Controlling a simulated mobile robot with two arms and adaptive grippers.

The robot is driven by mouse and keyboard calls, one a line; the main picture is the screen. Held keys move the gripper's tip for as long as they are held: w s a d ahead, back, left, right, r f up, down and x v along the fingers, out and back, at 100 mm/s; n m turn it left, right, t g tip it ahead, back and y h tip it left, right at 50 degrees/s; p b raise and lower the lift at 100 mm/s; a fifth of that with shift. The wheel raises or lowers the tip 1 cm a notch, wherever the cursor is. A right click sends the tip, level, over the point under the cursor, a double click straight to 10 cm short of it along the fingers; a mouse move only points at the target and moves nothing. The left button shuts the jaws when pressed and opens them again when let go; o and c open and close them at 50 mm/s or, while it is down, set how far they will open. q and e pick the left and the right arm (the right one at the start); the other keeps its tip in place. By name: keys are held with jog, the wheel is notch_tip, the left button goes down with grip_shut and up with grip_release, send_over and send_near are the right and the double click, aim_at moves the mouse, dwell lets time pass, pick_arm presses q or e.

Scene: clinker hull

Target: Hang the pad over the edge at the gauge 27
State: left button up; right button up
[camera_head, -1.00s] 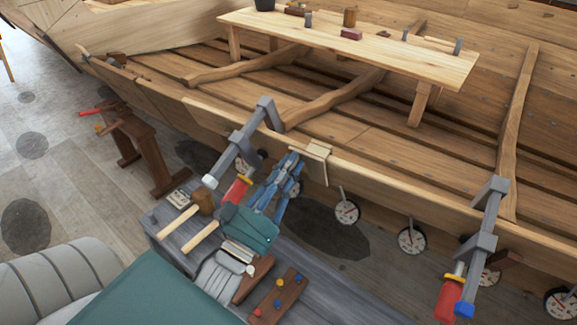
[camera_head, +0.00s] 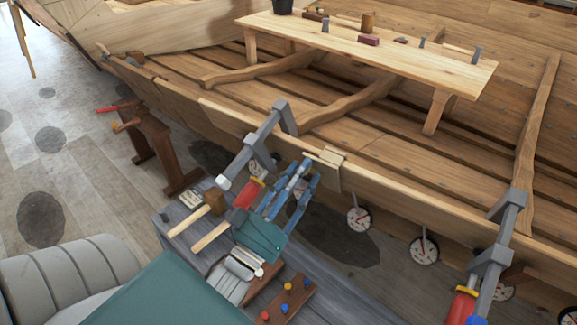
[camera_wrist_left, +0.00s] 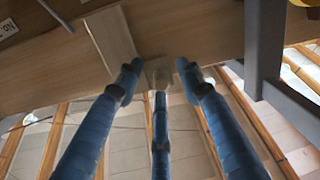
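The pale wooden pad (camera_head: 333,158) sits over the hull's top edge (camera_head: 385,184), right of the left clamp. One flap hangs down the near outer side; it also shows as a light strip in the left wrist view (camera_wrist_left: 112,38). My left gripper (camera_head: 302,172) has its blue fingers spread, just left of and below the pad. In the left wrist view the fingertips (camera_wrist_left: 155,78) stand apart, with a small pale block near their middle; I cannot tell whether they touch it. Dial gauges (camera_head: 358,219) hang below the edge; their numbers are unreadable. My right gripper is out of view.
Grey clamps grip the edge on the left (camera_head: 262,143) and right (camera_head: 498,245). A grey bench (camera_head: 335,285) holds mallets (camera_head: 212,205) and a brown peg block (camera_head: 290,298). A plank table (camera_head: 370,52) stands inside the hull. The edge between pad and right clamp is clear.

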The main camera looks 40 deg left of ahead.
pick_arm(q)
jog(key=v, duration=1.1)
jog(key=shift+s, duration=0.15)
